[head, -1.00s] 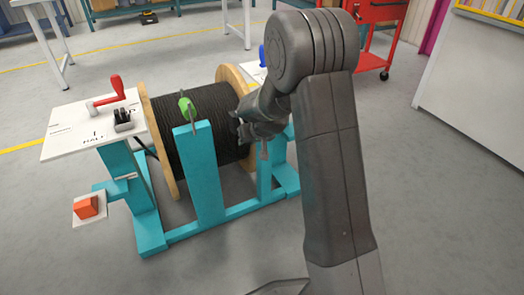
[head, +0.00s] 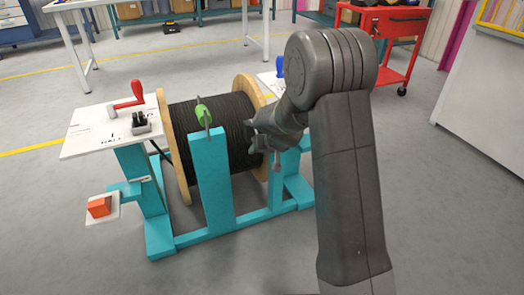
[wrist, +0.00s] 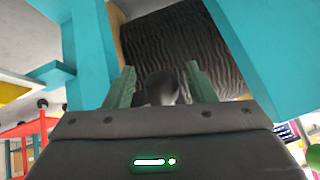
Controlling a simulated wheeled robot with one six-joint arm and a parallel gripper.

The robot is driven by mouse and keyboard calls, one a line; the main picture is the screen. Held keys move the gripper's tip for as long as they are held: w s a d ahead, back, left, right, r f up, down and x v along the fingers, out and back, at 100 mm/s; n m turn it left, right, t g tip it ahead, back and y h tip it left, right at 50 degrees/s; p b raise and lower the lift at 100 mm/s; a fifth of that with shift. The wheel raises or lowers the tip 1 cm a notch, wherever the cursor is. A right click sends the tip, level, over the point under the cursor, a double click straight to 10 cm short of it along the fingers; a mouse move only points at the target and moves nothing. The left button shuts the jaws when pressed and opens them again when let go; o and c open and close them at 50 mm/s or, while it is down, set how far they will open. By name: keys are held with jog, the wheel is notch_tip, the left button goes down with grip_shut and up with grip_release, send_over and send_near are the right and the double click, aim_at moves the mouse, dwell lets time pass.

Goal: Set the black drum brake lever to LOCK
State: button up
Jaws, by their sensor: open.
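The black drum (head: 226,128) is a reel of black cable between wooden flanges on a teal stand. A red crank-like handle (head: 130,97) and a small black lever block (head: 141,123) stand on the white plate at its left. A green piece (head: 203,115) sits atop the front post, and a blue handle (head: 280,66) stands beyond the right flange. I cannot tell which is the brake lever; the plate lettering is unreadable. My gripper (head: 262,148) is by the drum's right end. In the wrist view my gripper (wrist: 160,82) is open, with a dark grey rounded part (wrist: 162,87) showing between its fingers, contact unclear.
The teal post (head: 211,180) stands close left of my gripper. An orange block (head: 99,206) sits on a low bracket at the left. A red cart (head: 395,27) and tables stand behind. The floor in front of the stand is clear.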

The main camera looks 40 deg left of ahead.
jog(key=p+v, duration=0.4)
jog(key=v, duration=0.9)
jog(key=shift+d+r, duration=0.3)
jog(key=shift+f, duration=0.1)
jog(key=b+x, duration=0.4)
jog(key=x, duration=1)
jog(key=shift+a, duration=0.1)
jog(key=shift+r, duration=0.4)
jog(key=shift+f, duration=0.1)
